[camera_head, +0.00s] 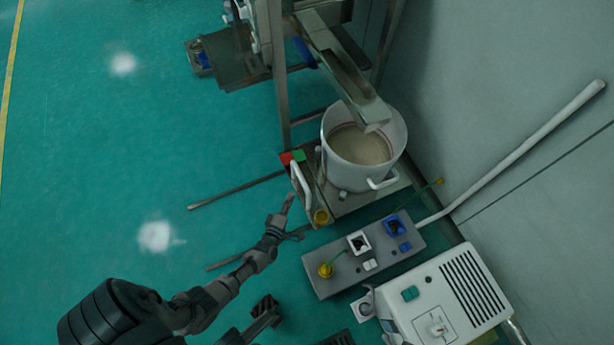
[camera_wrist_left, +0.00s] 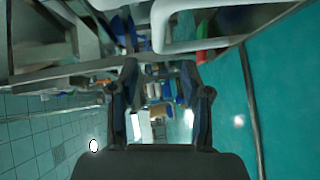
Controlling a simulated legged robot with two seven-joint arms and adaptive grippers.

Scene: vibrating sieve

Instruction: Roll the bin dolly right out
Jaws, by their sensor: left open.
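The bin dolly (camera_head: 350,208) is a low flat platform beneath the sieve's chute. A white bin (camera_head: 336,168) holding pale grainy material stands on it. A white bar handle (camera_head: 302,187) rises at the dolly's left edge; a pale bar that looks like it crosses the top of the left wrist view (camera_wrist_left: 215,42). My left gripper (camera_head: 291,217) is open and empty, just below and left of the handle, apart from it as far as I can tell. Its two spread fingers also show in the left wrist view (camera_wrist_left: 162,92). I cannot make out my right gripper.
The sieve's chute (camera_head: 345,75) overhangs the bin, with a frame post (camera_head: 278,80) beside it. A grey control box (camera_head: 345,270) and white cabinet (camera_head: 455,295) stand at the lower right. A wall closes the right side.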

